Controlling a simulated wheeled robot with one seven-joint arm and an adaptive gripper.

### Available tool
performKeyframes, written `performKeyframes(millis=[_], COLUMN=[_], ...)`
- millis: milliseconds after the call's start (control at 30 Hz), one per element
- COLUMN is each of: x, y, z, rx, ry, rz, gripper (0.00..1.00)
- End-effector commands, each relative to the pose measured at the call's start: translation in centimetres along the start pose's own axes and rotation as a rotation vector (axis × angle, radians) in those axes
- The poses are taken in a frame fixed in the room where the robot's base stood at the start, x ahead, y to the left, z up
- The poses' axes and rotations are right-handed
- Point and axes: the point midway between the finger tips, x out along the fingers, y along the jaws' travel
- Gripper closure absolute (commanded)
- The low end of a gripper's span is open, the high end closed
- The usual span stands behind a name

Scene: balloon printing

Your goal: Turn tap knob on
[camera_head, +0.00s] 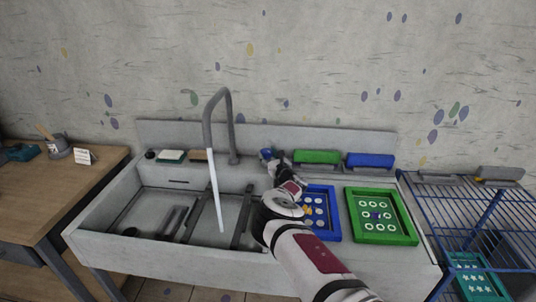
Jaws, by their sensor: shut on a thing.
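The grey tap (231,120) arches over the sink at the back left of the counter. A pale stream of water (214,188) falls from its spout into the basin. My gripper (268,157) is at the back of the counter, just right of the tap's base. It is shut on a small blue part, which looks like the tap knob and is mostly hidden by the gripper. My arm reaches in from the lower right.
The sink (165,205) holds dark objects. A blue tray (335,226) and a green tray (404,238) lie right of my arm. Green (317,156) and blue (370,160) blocks stand along the back. A wooden table (60,190) is left, a blue wire rack (450,205) right.

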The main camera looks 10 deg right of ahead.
Motion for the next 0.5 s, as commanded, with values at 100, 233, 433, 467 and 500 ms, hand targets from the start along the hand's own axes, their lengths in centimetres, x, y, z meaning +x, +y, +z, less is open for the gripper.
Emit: performKeyframes(millis=[100, 233, 433, 467, 500], x=[-0.08, 0.0, 0.15, 0.16, 0.19], y=[-0.21, -0.36, -0.5, -0.53, -0.54], z=[-0.25, -0.29, -0.29, -0.27, -0.24], rx=[-0.003, -0.002, 0.0, 0.0, 0.001], ry=[0.003, 0.002, 0.0, 0.0, -0.001], rz=[0.068, 0.141, 0.25, 0.265, 0.284], gripper=[0.85, 0.85, 0.85, 0.85, 0.85])
